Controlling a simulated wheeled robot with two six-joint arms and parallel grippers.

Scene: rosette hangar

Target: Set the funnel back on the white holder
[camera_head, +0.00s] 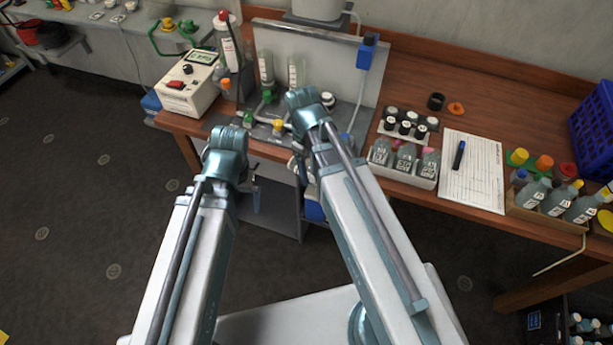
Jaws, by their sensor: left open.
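I cannot make out the funnel or the white holder for certain; my arms cover part of the bench front. My left gripper (251,191) is open, hanging below its wrist in front of the bench's front edge, with nothing seen between its fingers. My right arm reaches over the bench edge in front of the metal stand with clear cylinders. My right gripper is mostly hidden behind its own wrist, so its jaws do not show clearly.
The wooden bench (490,90) carries a metal-backed stand (330,60), a white meter box (187,86), a white bottle tray (403,172), a paper sheet (478,150) with a marker (459,154), and a blue crate (597,130). Dark floor (75,200) is open at left.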

